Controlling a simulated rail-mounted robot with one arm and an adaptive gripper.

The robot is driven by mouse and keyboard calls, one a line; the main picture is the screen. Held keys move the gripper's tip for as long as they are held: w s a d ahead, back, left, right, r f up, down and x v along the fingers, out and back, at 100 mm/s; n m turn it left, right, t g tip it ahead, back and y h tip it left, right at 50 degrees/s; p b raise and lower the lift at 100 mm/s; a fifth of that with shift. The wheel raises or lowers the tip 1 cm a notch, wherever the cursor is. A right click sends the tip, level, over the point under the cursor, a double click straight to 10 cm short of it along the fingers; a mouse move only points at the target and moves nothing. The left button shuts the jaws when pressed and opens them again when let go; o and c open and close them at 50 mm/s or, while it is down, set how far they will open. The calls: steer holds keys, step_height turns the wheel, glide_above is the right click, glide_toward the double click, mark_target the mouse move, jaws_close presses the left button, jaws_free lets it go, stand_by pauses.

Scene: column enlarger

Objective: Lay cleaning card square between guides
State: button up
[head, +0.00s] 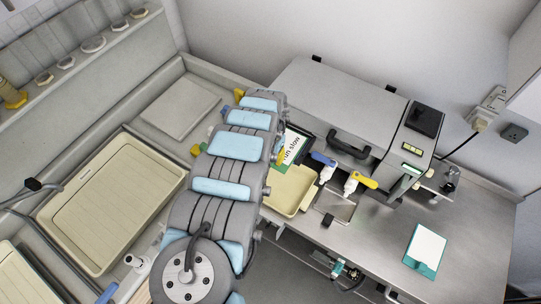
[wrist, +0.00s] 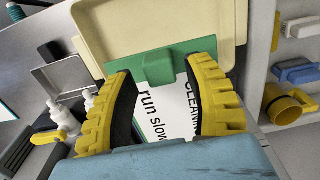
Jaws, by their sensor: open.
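The cleaning card (head: 292,146) is white with black lettering, partly hidden behind my arm in the head view. In the wrist view the card (wrist: 173,104) shows "CLEANING" and "run slow", with a green edge and a raised green block (wrist: 158,66). My gripper (wrist: 161,70) is open. Its yellow-ribbed fingers stand apart on either side of the green block, with the card seen between and below them. I cannot tell whether either finger touches it. I cannot make out the guides.
A cream tray (head: 288,193) lies beside the card. Bottles with a blue top (head: 323,160) and a yellow top (head: 360,181) stand close by, near a small metal tray (head: 343,209). A grey machine (head: 340,100) stands behind. A teal-edged white pad (head: 427,246) lies right; bench around it is clear.

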steer(key=shift+r+p, duration=1.25)
steer(key=shift+r, duration=0.4)
steer(key=shift+r+p, duration=0.3)
steer(key=shift+r, duration=0.95)
steer(key=shift+r, duration=0.15)
step_height(320, 180, up, 12)
steer(key=shift+f, duration=0.2)
stand_by(0.6)
